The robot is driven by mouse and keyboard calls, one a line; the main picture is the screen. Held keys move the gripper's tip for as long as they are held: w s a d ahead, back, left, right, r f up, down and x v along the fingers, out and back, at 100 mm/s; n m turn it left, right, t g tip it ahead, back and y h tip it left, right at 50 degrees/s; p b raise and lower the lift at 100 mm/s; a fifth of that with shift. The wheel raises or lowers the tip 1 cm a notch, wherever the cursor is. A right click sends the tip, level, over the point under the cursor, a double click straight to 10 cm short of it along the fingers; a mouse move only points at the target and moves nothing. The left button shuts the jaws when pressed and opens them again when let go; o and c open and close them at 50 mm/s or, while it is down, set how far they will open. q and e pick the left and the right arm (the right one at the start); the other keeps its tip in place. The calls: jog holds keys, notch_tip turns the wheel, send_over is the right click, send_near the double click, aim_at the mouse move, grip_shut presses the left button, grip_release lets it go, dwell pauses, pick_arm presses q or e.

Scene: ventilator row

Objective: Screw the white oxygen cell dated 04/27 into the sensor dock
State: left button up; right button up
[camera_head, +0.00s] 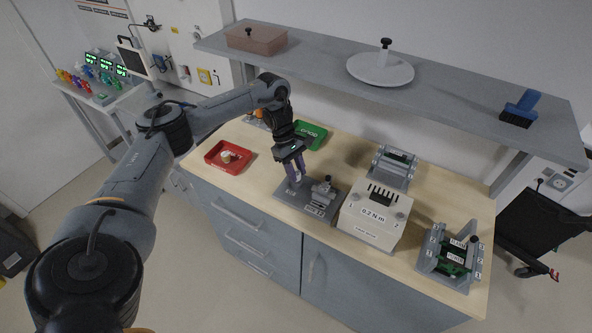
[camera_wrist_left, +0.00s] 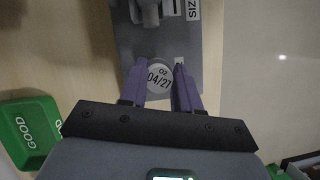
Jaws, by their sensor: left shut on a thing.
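The white oxygen cell (camera_wrist_left: 158,80), marked O2 and 04/27, sits between the purple fingers of my left gripper (camera_wrist_left: 160,88) in the left wrist view. In the head view my left gripper (camera_head: 295,172) points down over the left part of a grey dock plate (camera_head: 283,197) on the counter. The gripper is shut on the cell. The plate also shows below the cell in the left wrist view (camera_wrist_left: 188,60). I cannot tell whether the cell touches a socket, as its lower part is hidden. My right gripper is in neither view.
A red tray (camera_head: 212,165) with a whitish round item (camera_head: 227,157) lies at left. A green GOOD tray (camera_head: 322,133) lies behind the gripper. A white 0.2 N m box (camera_head: 367,232) and grey racks with green boards (camera_head: 470,276) stand right. A shelf (camera_head: 460,107) overhangs the back.

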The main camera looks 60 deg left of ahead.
pick_arm(q)
jog(key=o, duration=0.9)
jog(key=shift+o, duration=0.2)
jog(key=n+t, duration=0.1)
jog(key=n, duration=0.2)
jog(key=shift+s+f+y, duration=0.1)
jog(key=shift+s+y, duration=0.05)
jog(key=shift+y, duration=0.15)
jog(key=n+t, duration=0.1)
jog(key=n, duration=0.2)
jog(key=shift+n+y, duration=0.4)
jog(key=shift+n+t+y, duration=0.4)
jog(key=shift+n, duration=0.8)
